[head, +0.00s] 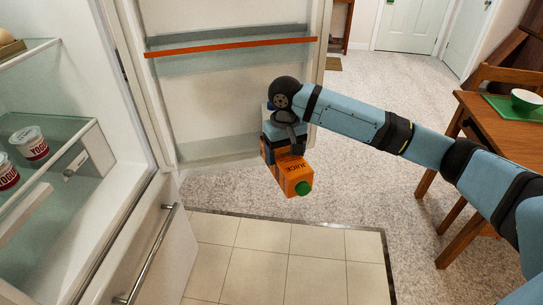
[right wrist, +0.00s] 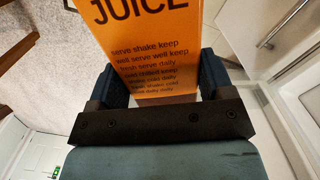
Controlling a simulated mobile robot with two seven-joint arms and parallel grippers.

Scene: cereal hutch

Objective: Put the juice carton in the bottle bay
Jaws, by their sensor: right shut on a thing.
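The juice carton (head: 291,178) is orange with a green cap. It is in front of the open fridge door, tilted, with its cap end towards the lower right. My right gripper (head: 284,141) is shut on the carton. In the right wrist view the carton (right wrist: 150,45) sits between the two fingers of the gripper (right wrist: 162,82). The fridge door has an upper bay with an orange bar (head: 230,46) and a clear lower bay (head: 215,148); both look empty. I cannot tell which one is the bottle bay. My left gripper is not in view.
Fridge shelves with yogurt cups (head: 30,142) are at the left. A lower door or drawer front with a metal handle (head: 150,255) stands below. The tiled floor (head: 285,265) is clear.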

